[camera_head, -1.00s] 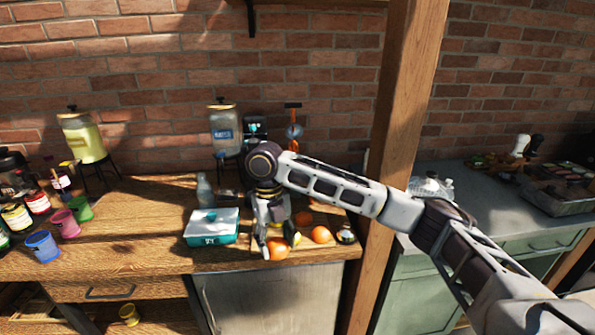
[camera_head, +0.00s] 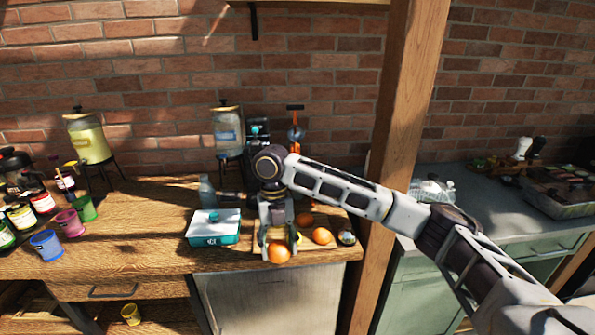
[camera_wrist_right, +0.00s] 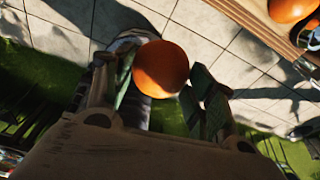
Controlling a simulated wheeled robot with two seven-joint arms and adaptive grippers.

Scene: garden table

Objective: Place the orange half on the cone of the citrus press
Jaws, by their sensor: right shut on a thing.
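My right gripper (camera_head: 278,245) points down over the front of the wooden counter and is shut on an orange piece (camera_head: 279,254). In the right wrist view the orange piece (camera_wrist_right: 160,69) sits between the fingertips (camera_wrist_right: 160,85) with its round peel showing; I cannot see a cut face. A tall device with an orange-red bar handle and a blue round part (camera_head: 295,132) stands behind my right arm. It may be the citrus press; its lower part is hidden and no cone is visible. My left gripper is in no view.
Two more oranges lie right of the gripper, one in front (camera_head: 321,235) and one behind (camera_head: 304,219). A teal box with a white lid (camera_head: 214,228) stands to the left. A water dispenser (camera_head: 228,132) is behind. A wooden post (camera_head: 405,120) rises to the right.

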